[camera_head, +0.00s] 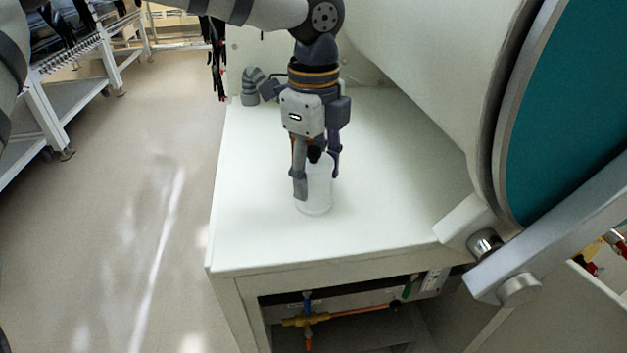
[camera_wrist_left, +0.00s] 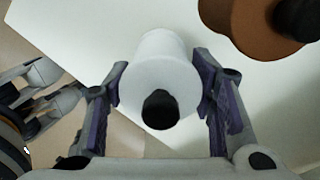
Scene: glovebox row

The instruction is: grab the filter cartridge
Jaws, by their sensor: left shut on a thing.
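The filter cartridge (camera_head: 317,190) is a pale white cylinder with a black knob on top. It looks upright at the white bench top, and I cannot tell whether its base touches. My left gripper (camera_head: 314,180) comes down from above and is shut on it. In the left wrist view the cartridge (camera_wrist_left: 160,68) sits between the two fingers of my left gripper (camera_wrist_left: 160,90), black knob toward the camera. The fingers hide part of its sides in the head view. A second gripper, apparently my right one (camera_wrist_left: 45,90), shows at the left edge of the wrist view.
A brown cylinder with a black knob (camera_wrist_left: 248,22) stands close by in the wrist view. A grey bent pipe (camera_head: 252,88) is at the bench's back left. A large white housing with a teal round door (camera_head: 570,110) bounds the right. The bench top's front (camera_head: 260,240) is clear.

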